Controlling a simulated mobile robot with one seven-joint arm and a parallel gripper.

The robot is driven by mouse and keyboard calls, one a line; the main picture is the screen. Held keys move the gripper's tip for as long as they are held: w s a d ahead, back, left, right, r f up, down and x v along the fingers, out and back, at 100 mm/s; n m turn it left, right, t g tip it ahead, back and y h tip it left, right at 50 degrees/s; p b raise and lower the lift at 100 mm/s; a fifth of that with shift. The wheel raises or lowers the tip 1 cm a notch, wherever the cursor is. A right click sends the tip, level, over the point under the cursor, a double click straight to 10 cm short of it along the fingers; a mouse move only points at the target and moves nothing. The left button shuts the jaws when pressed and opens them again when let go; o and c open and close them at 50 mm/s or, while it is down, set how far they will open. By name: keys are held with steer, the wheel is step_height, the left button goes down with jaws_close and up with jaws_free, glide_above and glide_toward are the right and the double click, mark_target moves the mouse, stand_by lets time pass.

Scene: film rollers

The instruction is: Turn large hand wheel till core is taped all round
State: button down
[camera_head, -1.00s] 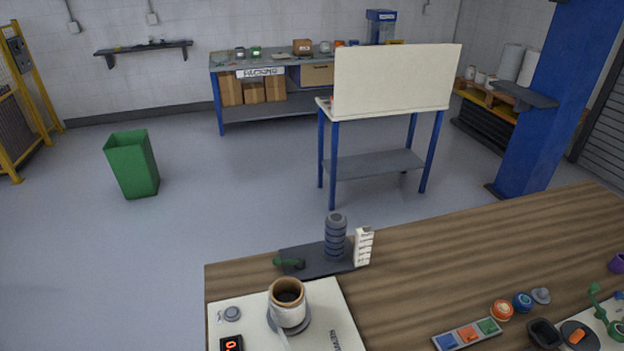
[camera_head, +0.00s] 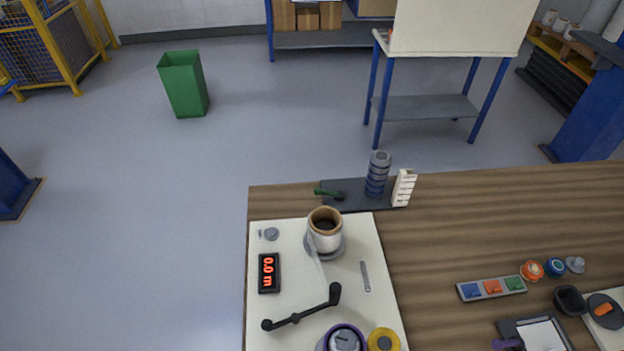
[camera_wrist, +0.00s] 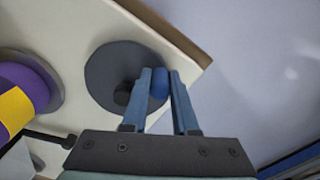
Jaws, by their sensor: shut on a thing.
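In the wrist view my gripper (camera_wrist: 160,78) is shut on a blue knob (camera_wrist: 160,84) near the edge of a dark grey round hand wheel (camera_wrist: 105,75). The wheel has a black hub and lies at the corner of a pale board. Neither wheel nor gripper shows in the head view. There, the core (camera_head: 325,230), a brown tube with white around its lower part, stands upright on a grey disc on the board (camera_head: 385,265). A pale strip runs from it towards a black bar (camera_head: 300,308). The core's far side is hidden.
A display (camera_head: 268,272) reads 0.0 m. A purple-rimmed roll (camera_head: 345,340) and yellow disc (camera_head: 383,341) stand at the board's front. Behind are a dark ribbed cylinder (camera_head: 377,175) and white stack (camera_head: 403,187). A coloured button strip (camera_head: 491,288) lies right. Bare wood is between.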

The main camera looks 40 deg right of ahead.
steer(key=shift+s+d, duration=0.45)
steer(key=shift+s, duration=0.05)
steer(key=shift+s+d+p, duration=0.5)
steer(key=shift+d, duration=0.4)
steer(key=c, duration=0.8)
jaws_free()
steer(key=shift+w+a, duration=0.1)
steer(key=shift+c, duration=0.2)
steer(key=o, duration=0.8)
steer(key=shift+a, duration=0.1)
steer(key=shift+o, duration=0.2)
